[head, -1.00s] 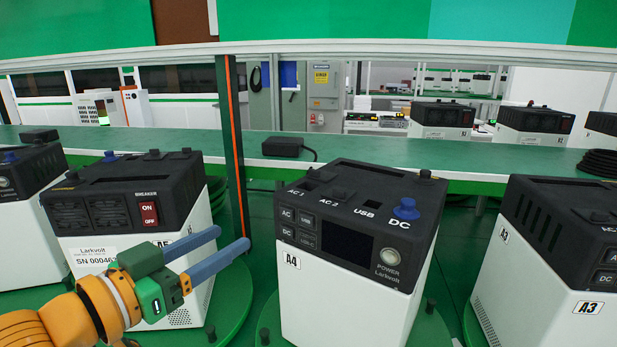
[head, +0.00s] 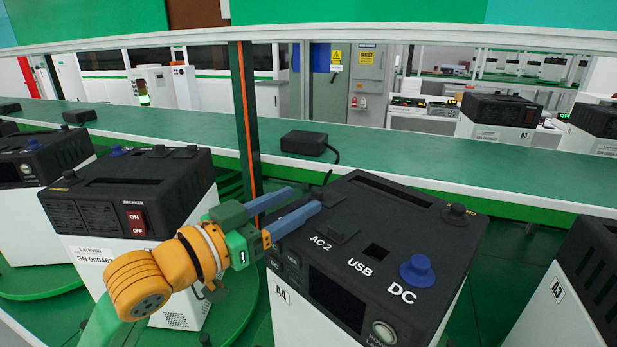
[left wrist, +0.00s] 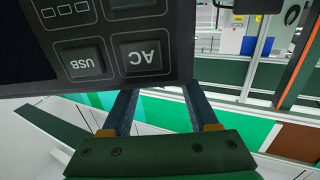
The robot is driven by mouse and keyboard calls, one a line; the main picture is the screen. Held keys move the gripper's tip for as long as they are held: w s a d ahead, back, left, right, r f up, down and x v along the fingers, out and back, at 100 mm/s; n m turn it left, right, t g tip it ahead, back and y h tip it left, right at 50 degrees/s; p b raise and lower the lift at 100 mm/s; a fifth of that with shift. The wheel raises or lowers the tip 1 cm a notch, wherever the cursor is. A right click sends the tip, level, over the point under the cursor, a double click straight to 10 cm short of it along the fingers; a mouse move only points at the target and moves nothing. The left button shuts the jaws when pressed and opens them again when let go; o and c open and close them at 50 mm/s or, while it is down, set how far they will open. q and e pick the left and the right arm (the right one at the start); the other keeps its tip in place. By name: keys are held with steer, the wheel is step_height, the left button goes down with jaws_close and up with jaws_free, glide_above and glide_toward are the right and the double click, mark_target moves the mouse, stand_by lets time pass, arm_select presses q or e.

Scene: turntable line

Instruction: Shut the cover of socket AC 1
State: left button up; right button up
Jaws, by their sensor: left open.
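The power unit A4 (head: 395,225) stands in front of me, white with a black top labelled AC 2, USB and DC. My left gripper (head: 304,198) is open and empty, its two blue-grey fingers reaching over the unit's left top edge. They hide the AC 1 label and most of that socket. A small dark piece (head: 327,178) stands up just beyond the fingertips; it may be the AC 1 cover, but I cannot tell its exact tilt. In the left wrist view the open fingers (left wrist: 160,90) are beside the unit's upside-down front panel (left wrist: 110,45). My right gripper is not in view.
Another unit (head: 130,200) stands at left and unit A3 (head: 590,270) at right. A dark post (head: 246,130) and a black adapter (head: 308,143) on the green shelf are behind.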

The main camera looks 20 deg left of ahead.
mark_target(315, 193)
arm_select(q)
steer(key=x, duration=0.3)
steer(key=shift+w+d+f, duration=0.15)
steer(key=shift+w+f, duration=0.05)
steer(key=shift+w, duration=0.05)
steer(key=shift+s, duration=0.15)
steer(key=shift+c, duration=1.3)
steer(key=shift+r, duration=0.1)
jaws_close()
